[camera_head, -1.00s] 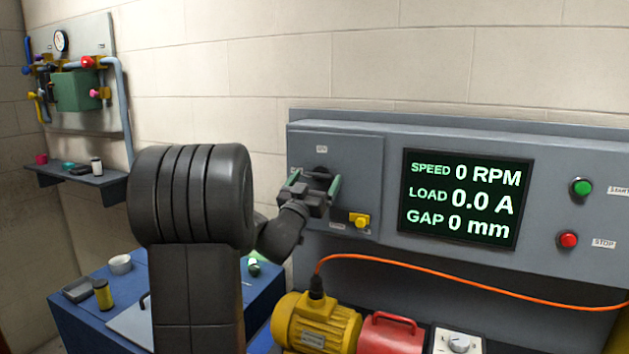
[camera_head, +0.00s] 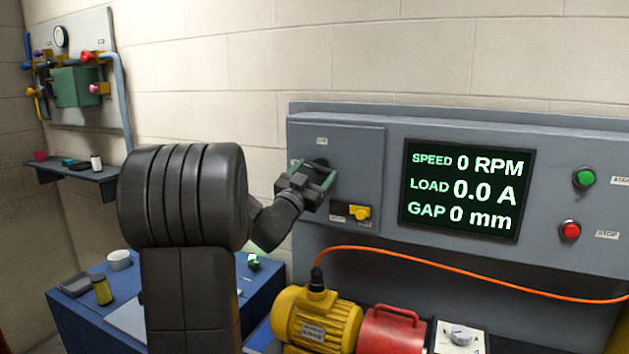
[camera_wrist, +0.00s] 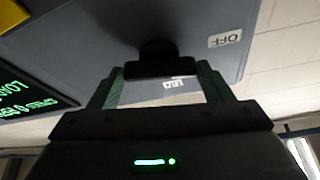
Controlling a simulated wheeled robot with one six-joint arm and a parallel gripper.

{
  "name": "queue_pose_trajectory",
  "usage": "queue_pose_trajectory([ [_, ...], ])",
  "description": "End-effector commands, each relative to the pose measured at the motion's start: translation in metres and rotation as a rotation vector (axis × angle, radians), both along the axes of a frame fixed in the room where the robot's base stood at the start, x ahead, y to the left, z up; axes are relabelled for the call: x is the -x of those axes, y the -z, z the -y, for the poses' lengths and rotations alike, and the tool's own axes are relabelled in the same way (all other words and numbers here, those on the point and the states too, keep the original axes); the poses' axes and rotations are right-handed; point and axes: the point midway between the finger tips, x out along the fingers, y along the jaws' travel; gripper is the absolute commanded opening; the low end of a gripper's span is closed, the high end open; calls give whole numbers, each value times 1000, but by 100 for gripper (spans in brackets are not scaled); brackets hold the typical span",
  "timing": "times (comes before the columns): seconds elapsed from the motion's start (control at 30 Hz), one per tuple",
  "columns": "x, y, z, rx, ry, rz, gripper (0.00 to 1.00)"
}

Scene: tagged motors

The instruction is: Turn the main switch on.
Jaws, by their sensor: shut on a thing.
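The main switch is a black knob (camera_head: 318,163) on the grey box at the left of the control panel, with an ON label (camera_head: 321,141) above it. In the wrist view the black knob (camera_wrist: 160,66) sits between the green fingers of my gripper (camera_wrist: 160,77). My gripper is shut on it; it also shows in the head view (camera_head: 312,174), partly covering the knob. In the wrist view the OFF label (camera_wrist: 225,40) is upside down at the upper right, and another label (camera_wrist: 174,84) shows between the fingers. The knob's exact angle is hard to tell.
A yellow part (camera_head: 358,212) sticks out below and right of the switch. The display (camera_head: 463,190) reads 0 RPM, 0.0 A and 0 mm. Green (camera_head: 584,177) and red (camera_head: 570,230) buttons are at the right. A yellow motor (camera_head: 317,318) and orange cable (camera_head: 450,267) lie below.

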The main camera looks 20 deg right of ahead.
Motion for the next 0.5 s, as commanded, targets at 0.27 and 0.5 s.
queue_pose_trajectory([
  [0.27, -2, 0, -2, -170, -2, 201, 50],
  [0.5, -3, -2, -3, -319, 0, 374, 50],
])
